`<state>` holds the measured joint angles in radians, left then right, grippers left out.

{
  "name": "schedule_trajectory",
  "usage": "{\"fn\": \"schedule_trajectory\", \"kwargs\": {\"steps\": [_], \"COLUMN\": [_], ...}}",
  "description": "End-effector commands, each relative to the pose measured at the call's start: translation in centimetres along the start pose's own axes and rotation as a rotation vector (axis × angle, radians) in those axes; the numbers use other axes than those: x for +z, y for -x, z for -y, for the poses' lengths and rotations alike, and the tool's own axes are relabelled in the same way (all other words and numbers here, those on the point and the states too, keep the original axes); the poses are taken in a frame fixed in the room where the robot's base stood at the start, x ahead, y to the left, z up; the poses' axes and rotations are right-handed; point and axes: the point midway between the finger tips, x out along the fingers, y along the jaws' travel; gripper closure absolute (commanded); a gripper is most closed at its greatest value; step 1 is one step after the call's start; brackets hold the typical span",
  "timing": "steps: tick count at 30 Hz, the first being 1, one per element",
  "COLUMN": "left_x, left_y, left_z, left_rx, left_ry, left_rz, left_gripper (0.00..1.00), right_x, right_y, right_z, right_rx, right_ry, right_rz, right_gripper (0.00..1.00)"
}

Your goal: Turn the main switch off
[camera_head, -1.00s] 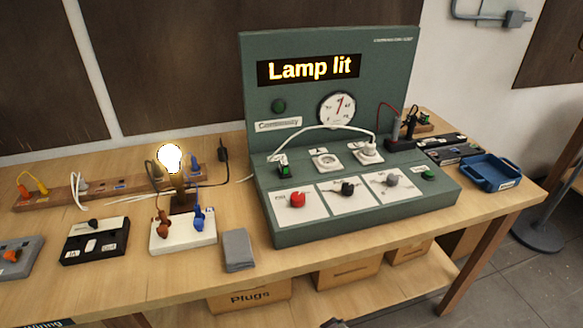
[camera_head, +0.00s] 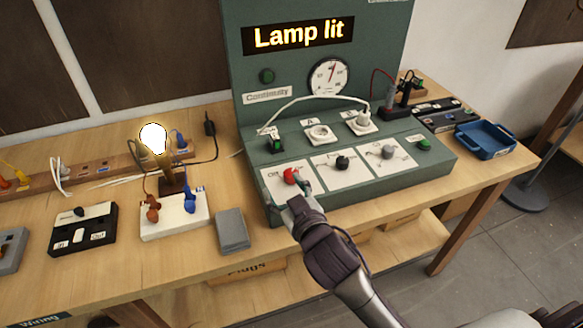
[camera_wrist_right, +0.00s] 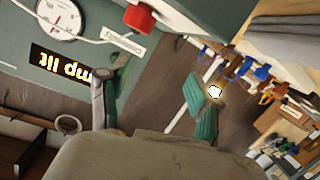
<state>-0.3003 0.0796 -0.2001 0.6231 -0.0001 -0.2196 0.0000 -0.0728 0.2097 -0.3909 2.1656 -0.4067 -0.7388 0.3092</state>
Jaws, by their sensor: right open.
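The red knob (camera_head: 291,176) sits on the left white card of the green console (camera_head: 380,184); I take it as the main switch. The card's lettering is too small to read surely. The sign (camera_head: 298,34) reads "Lamp lit" and the lamp bulb (camera_head: 153,139) glows. My right gripper (camera_head: 298,187) is at the console's front edge, close by the red knob and partly over its card. In the right wrist view the red knob (camera_wrist_right: 139,18) lies ahead of the open, empty fingers (camera_wrist_right: 153,95); contact is not visible. My left gripper is out of view.
A black knob (camera_head: 342,163) and a grey knob (camera_head: 387,153) stand right of the red one. White cables (camera_head: 310,99) arch over the sockets. A grey block (camera_head: 232,231) and the white lamp base (camera_head: 174,222) lie left of the console. A blue tray (camera_head: 486,143) is at right.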

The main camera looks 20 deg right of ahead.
Motion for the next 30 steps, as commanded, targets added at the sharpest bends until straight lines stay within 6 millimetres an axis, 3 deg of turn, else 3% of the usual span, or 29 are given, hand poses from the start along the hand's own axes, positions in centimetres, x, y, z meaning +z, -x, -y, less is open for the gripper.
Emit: {"fn": "schedule_trajectory", "kwargs": {"steps": [4,7,9,12,15,17,19,21,23,26,27,30], "left_x": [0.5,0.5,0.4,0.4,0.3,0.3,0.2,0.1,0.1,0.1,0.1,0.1], "left_y": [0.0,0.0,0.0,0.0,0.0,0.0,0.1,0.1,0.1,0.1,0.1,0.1], "left_z": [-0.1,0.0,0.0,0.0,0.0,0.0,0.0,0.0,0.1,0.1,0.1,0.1], "left_rx": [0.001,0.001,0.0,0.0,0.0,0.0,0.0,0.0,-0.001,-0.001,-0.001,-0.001], "left_ry": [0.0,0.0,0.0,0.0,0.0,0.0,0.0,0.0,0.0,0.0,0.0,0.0], "left_rz": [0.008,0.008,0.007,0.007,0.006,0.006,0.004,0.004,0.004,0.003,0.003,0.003], "left_gripper": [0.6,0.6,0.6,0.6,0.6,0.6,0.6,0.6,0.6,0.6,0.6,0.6], "right_x": [-7.1,-13.2,-17.7,-21.8,-22.4,-21.3,-18.9,-16.1,-13.7,-10.9,-10.4,-10.3], "right_y": [-2.0,-2.5,-1.9,-0.1,1.6,2.1,1.9,0.9,-0.5,-3.0,-3.8,-4.9], "right_z": [1.8,4.4,7.3,12.4,16.9,18.7,19.6,18.7,16.5,10.3,7.4,0.5], "right_rx": [-0.046,-0.126,-0.226,-0.427,-0.674,-0.836,-1.03,-1.216,-1.36,-1.536,-1.58,-1.633], "right_ry": [0.071,0.157,0.252,0.436,0.666,0.825,1.023,1.23,1.402,1.64,1.708,1.81], "right_rz": [-0.265,-0.508,-0.707,-0.959,-1.121,-1.162,-1.146,-1.056,-0.916,-0.581,-0.431,-0.079], "right_gripper": [0.36,0.36,0.36,0.36,0.36,0.36,0.36,0.36,0.36,0.36,0.36,0.36]}}
